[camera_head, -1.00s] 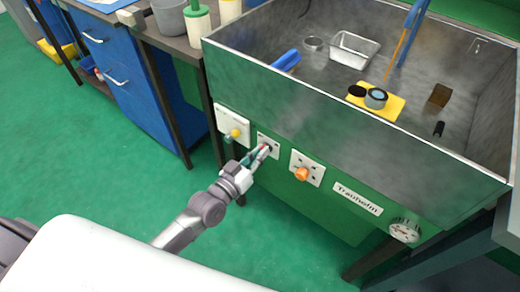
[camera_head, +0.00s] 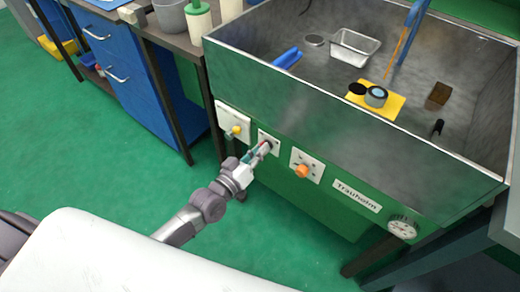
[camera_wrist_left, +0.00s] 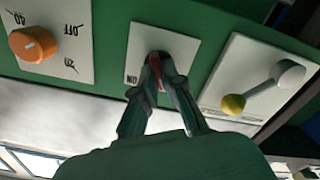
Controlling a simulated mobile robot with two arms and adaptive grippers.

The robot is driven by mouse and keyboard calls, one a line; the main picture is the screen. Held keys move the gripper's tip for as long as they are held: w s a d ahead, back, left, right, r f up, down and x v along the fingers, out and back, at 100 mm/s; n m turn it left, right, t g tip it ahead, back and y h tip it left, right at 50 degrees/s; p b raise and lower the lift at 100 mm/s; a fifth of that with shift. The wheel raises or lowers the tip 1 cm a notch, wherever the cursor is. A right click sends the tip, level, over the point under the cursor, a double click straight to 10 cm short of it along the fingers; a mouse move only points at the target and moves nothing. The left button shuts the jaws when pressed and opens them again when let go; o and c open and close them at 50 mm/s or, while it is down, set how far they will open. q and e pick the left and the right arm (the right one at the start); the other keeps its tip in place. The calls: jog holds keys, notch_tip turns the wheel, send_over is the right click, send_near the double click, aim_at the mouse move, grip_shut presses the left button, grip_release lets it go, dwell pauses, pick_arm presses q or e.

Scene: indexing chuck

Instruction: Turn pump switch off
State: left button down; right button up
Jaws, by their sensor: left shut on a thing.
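The green tank front carries a small white switch plate (camera_head: 263,135) with a dark switch in its middle. In the left wrist view the plate (camera_wrist_left: 186,44) bears a label that reads ON upside down, and a red part (camera_wrist_left: 155,72) shows between the fingers. My left gripper (camera_head: 267,147) is at this plate, its fingers closed around the switch; they also show in the left wrist view (camera_wrist_left: 160,64). The fingers hide most of the switch, so its exact setting is hard to tell. My right gripper is not in view.
A plate with an orange knob (camera_head: 302,171) sits to the right, marked OFF in the wrist view. A plate with a yellow-tipped lever (camera_head: 235,130) sits to the left. A round gauge (camera_head: 403,227) is farther right. The open metal tank (camera_head: 330,118) rises above.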

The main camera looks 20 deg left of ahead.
pick_arm(q)
jog(key=c, duration=1.3)
grip_release()
jog(key=shift+o, duration=0.2)
jog(key=shift+s, duration=0.1)
jog(key=v, duration=1.1)
jog(key=shift+s+a, duration=0.15)
jog(key=shift+s, duration=0.25)
